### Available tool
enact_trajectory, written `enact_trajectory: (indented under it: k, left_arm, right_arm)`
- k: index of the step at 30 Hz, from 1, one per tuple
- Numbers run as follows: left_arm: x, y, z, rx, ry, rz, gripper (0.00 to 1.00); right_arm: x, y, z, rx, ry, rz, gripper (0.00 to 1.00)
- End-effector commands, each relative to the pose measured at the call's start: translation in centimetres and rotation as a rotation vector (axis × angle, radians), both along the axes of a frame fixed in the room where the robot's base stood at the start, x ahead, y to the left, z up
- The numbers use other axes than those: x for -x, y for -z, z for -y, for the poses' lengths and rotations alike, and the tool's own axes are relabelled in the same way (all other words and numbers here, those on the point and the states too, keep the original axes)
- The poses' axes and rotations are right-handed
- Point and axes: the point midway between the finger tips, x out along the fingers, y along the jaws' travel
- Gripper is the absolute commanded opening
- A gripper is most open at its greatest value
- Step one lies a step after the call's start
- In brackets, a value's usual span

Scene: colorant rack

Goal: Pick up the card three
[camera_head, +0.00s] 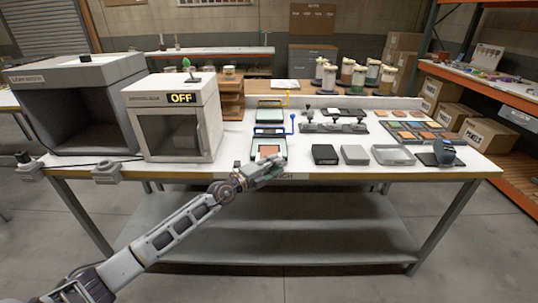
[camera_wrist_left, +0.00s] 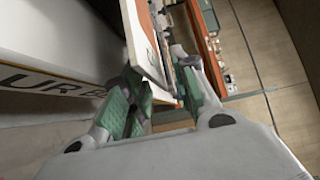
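A pale-framed card with an orange-brown square (camera_head: 268,151) is at the bench's front edge in the head view. Two more pale cards, a middle one (camera_head: 270,131) and a back one (camera_head: 269,115), lie behind it; I cannot read which is card three. My left gripper (camera_head: 272,168) is at the front card's near edge. In the left wrist view the card (camera_wrist_left: 146,42) shows edge-on, reaching between my left gripper's green-padded fingers (camera_wrist_left: 165,95). The fingers stand apart, with a gap visible beside the card. Whether either pad touches it is unclear. My right gripper is out of view.
A light booth (camera_head: 180,115) marked OFF and a larger grey booth (camera_head: 60,75) stand left. A black box (camera_head: 325,154), a grey block (camera_head: 355,155) and a grey tray (camera_head: 393,155) sit right of the card. The bench front (camera_wrist_left: 50,85) is close in the wrist view.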

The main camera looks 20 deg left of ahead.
Motion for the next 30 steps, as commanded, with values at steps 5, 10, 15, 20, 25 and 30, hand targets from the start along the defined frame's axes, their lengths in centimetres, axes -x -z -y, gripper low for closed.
enact_trajectory:
  k: [5, 10, 15, 20, 25, 30]
  left_arm:
    - [-1.2, -0.2, 0.8, -0.001, 0.0, 0.003, 0.29]
    - [-2.2, -0.1, 1.4, 0.001, -0.001, 0.001, 0.29]
    - [-2.7, -0.2, 1.7, -0.001, -0.001, 0.002, 0.29]
    - [-2.8, -0.1, 1.8, -0.001, -0.001, 0.001, 0.29]
    - [-2.8, -0.1, 1.8, -0.001, -0.001, 0.001, 0.29]
    - [-2.8, -0.1, 1.8, -0.001, -0.001, 0.001, 0.29]
  right_arm:
    - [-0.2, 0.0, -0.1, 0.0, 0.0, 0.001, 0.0]
    - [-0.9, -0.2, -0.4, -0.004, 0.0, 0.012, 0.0]
    - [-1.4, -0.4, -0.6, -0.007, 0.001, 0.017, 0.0]
    - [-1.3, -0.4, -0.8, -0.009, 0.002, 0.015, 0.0]
    - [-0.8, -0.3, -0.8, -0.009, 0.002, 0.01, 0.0]
    - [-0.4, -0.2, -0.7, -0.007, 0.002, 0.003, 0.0]
